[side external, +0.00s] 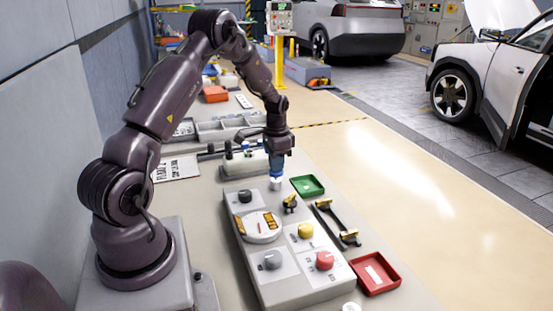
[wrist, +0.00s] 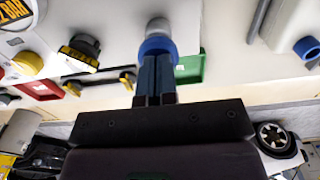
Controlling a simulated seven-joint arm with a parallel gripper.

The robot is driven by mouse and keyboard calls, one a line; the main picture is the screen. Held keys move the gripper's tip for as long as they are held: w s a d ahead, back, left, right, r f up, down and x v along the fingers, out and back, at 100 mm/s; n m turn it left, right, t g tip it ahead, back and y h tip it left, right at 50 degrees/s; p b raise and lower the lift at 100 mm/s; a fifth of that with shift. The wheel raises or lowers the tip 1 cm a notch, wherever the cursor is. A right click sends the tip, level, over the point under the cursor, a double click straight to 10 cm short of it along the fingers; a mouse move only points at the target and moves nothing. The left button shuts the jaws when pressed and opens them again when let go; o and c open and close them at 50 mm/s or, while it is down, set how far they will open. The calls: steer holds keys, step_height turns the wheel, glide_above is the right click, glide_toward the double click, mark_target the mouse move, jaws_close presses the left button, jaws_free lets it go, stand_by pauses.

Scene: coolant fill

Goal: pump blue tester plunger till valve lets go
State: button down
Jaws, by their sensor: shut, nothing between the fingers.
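The tester's blue plunger cap (side external: 276,171) sits on top of a short white cylinder (side external: 275,184), at the far end of the grey panel. In the wrist view the blue cap (wrist: 157,46) shows as a ring at the fingertips, with the pale cylinder (wrist: 157,26) beyond it. My gripper (side external: 278,162) points down right above the cap. Its two fingers (wrist: 156,62) are shut together, with nothing between them. The tips appear to meet the cap, but I cannot tell whether they press on it. The valve's state cannot be told.
The panel (side external: 285,284) carries a round gauge (side external: 262,226) and black, yellow, grey and red knobs. A black-and-yellow cap (side external: 290,203) is nearby. A green tray (side external: 307,186) and a red tray (side external: 375,272) lie to the right. A white cylinder (side external: 245,163) lies behind.

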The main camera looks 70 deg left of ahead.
steer(key=shift+f, duration=0.85)
step_height(320, 180, up, 14)
steer(key=shift+r, duration=0.2)
steer(key=shift+r, duration=0.1)
stand_by(1.3)
step_height(320, 180, up, 2)
steer(key=shift+r, duration=0.2)
step_height(320, 180, down, 14)
steer(key=shift+f, duration=0.1)
stand_by(0.6)
